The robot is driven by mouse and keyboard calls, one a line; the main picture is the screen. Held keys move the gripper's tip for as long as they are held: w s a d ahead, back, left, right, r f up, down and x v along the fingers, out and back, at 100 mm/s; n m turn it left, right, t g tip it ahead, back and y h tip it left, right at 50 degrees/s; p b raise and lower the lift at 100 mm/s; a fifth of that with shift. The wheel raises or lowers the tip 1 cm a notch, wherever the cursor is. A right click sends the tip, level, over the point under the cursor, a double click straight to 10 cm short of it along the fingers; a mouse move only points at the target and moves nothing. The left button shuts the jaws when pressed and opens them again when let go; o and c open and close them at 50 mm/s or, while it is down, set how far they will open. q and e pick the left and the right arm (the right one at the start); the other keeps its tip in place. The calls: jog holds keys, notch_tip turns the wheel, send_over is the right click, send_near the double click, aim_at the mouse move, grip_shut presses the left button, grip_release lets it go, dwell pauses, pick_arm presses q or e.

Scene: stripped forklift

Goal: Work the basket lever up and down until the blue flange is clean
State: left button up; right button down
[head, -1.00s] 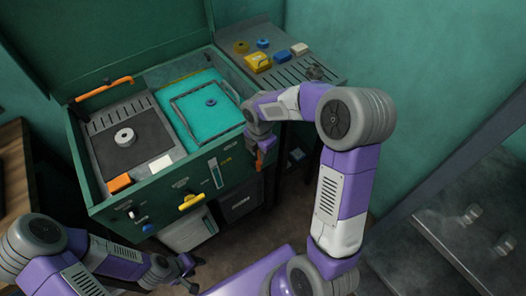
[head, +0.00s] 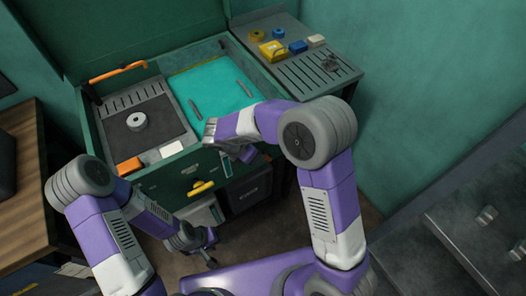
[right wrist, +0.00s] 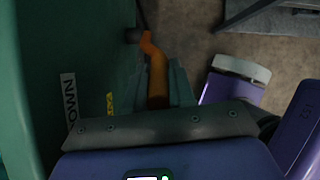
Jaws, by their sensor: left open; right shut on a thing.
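The orange basket lever (right wrist: 157,78) shows in the right wrist view, beside the green cabinet wall with a "DOWN" label (right wrist: 69,100). My right gripper (right wrist: 165,100) is shut on the lever; in the head view, my right arm hides the lever. The teal bath (head: 215,90) is at the cabinet's right. Only two grey bars of the basket (head: 244,88) break its surface. The blue flange is not visible. My left gripper (head: 208,258) is open and empty, low in front of the cabinet.
A grey ring (head: 137,121) lies on the dark mat left of the bath. An orange block and a white block (head: 172,149) sit at the front rim. A slatted side shelf (head: 305,75) holds yellow, blue and white items. A wooden table (head: 30,170) stands at left.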

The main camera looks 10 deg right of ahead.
jog(key=shift+s+a+f, duration=0.1)
jog(key=shift+a+f, duration=0.05)
jog(key=shift+a, duration=0.05)
jog(key=c, duration=0.9)
grip_release()
jog(key=shift+c, duration=0.2)
jog(key=p+v, duration=0.2)
jog(key=v, duration=0.5)
jog(key=shift+r+p, duration=0.3)
jog(key=shift+a, duration=0.1)
